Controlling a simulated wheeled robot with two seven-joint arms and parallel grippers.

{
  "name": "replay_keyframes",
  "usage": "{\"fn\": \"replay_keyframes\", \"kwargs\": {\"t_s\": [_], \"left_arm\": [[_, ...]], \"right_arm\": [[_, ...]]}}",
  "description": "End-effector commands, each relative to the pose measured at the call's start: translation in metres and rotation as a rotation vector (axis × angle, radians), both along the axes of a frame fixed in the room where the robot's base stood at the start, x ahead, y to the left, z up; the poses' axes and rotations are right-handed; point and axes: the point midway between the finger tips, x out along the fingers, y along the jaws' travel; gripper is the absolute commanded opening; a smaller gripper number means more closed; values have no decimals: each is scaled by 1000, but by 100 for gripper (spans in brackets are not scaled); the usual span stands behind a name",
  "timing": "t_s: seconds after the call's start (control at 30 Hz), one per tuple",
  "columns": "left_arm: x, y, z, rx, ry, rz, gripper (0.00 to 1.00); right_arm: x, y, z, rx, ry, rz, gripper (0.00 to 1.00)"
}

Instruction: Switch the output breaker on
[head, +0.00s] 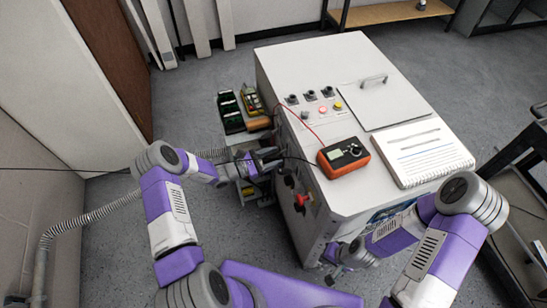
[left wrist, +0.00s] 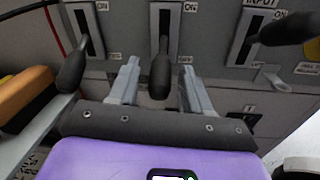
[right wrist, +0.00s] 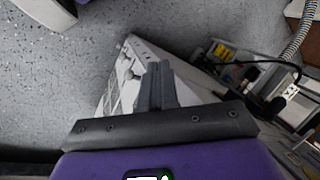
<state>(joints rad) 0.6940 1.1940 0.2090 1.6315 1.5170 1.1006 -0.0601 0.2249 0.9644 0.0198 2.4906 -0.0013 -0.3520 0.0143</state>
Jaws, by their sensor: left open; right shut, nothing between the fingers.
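Three black-handled lever breakers are on the grey cabinet front in the left wrist view, with ON above and OFF below on their plates. The middle breaker's handle (left wrist: 160,75) hangs down toward OFF. The left breaker's handle (left wrist: 72,68) also hangs low. The right breaker (left wrist: 290,30) is marked INPUT; its handle sticks out sideways in the picture. No output label is readable. My left gripper (left wrist: 159,68) is open, its fingers on either side of the middle handle; contact is unclear. It also shows against the cabinet (head: 345,80). My right gripper (right wrist: 158,68) is shut and empty, low beside the cabinet.
An orange multimeter (head: 343,157) and an open ring-bound booklet (head: 422,150) lie on the cabinet top. Dark trays (head: 230,113) stand beyond my left gripper. A red knob (head: 301,200) sticks out of the cabinet front. A dark cart (head: 520,185) stands at the right.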

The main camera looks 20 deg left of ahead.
Motion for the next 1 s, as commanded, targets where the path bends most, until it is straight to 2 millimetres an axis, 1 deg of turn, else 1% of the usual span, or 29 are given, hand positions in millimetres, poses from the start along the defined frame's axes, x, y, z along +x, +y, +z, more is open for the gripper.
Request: {"fn": "replay_keyframes", "kwargs": {"t_s": [0.1,0.3,0.37,0.4,0.63,1.0], "left_arm": [[3,-4,0,0,0,0,48],[3,-4,0,0,0,0,48],[3,-4,0,0,0,0,41],[3,-3,0,0,0,0,35],[3,-3,0,0,0,-1,0],[1,0,2,6,4,4,0]], "right_arm": [[0,0,-1,0,0,0,0],[0,0,-1,0,0,0,0],[0,0,-1,0,0,0,0],[0,0,-1,0,0,0,0],[0,0,-1,0,0,0,0],[0,0,2,0,0,0,0]]}}
